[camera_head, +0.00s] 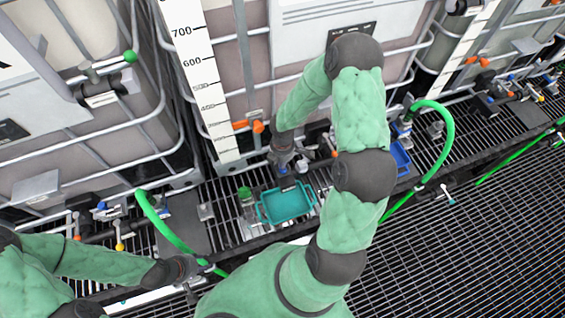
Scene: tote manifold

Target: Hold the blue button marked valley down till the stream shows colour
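My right arm arches over the middle, and its gripper (284,167) points down just behind the teal tray (262,214), in front of the middle tote. The gripper is small and dark against the fittings, and I cannot tell whether its fingers are open or what they touch. My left gripper (203,266) is low at the left, close to a green hose, and its fingers are too small to read. No button marked valley can be made out; the area under my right gripper is hidden. No stream can be made out.
A green-capped bottle (245,194) stands left of the teal tray. A blue tray (401,157) lies partly behind my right arm. Green hoses loop at left (160,222) and right (447,145). Caged totes with a white level scale (205,90) stand behind. Open grating (450,250) lies lower right.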

